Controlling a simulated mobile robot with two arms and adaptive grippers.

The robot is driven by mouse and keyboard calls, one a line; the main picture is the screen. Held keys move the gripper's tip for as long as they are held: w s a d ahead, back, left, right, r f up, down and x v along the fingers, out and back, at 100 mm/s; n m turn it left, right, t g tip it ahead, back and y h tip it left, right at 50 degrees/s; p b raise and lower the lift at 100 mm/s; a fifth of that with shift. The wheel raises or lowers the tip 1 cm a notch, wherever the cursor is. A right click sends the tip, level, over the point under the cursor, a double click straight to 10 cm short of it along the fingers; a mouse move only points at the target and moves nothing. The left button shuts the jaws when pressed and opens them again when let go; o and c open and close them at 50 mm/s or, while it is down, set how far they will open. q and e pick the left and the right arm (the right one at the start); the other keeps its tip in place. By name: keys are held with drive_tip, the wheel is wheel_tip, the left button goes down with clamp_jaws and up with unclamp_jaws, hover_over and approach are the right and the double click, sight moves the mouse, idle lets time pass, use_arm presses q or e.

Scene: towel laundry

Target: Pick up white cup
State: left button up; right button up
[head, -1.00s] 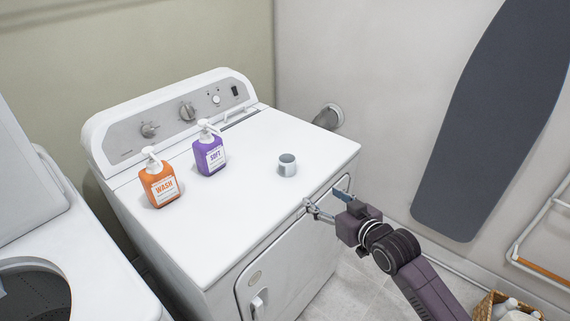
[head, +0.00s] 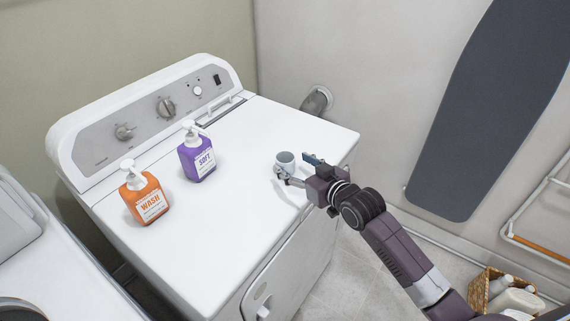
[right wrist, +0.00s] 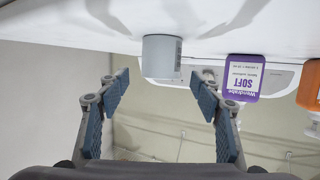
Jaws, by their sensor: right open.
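The white cup (head: 285,160) stands upright on top of the white dryer (head: 235,215), near its front right part. My right gripper (head: 298,169) is over the dryer's front edge, close beside the cup, with its fingers open and empty. In the right wrist view, which appears upside down, the cup (right wrist: 161,56) is straight ahead, centred between the two open fingers (right wrist: 160,86) and just beyond their tips. In the head view a fingertip overlaps the cup's lower edge. I cannot tell whether it touches. My left gripper is not in view.
An orange WASH pump bottle (head: 145,197) and a purple SOFT pump bottle (head: 197,157) stand left of the cup on the dryer. The control panel (head: 150,112) rises along the back. A wicker basket (head: 490,288) is on the floor at right. The dryer top's front left is clear.

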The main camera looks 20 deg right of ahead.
sight(290, 163)
drive_tip(key=x, duration=0.2)
drive_tip(key=p+x, duration=0.1)
drive_tip(key=x, duration=0.1)
drive_tip(key=shift+w+a+f, duration=0.15)
drive_tip(key=shift+f, duration=0.15)
drive_tip(key=shift+w+f, duration=0.15)
drive_tip(key=shift+w, duration=0.15)
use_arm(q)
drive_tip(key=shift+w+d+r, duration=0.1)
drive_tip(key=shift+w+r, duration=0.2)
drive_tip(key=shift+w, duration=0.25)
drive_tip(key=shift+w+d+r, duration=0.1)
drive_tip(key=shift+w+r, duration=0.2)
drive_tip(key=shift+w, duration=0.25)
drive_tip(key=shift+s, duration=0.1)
use_arm(e)
drive_tip(key=shift+c, duration=0.5)
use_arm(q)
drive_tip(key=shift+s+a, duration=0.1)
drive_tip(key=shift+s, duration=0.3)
use_arm(e)
drive_tip(key=c, duration=0.9)
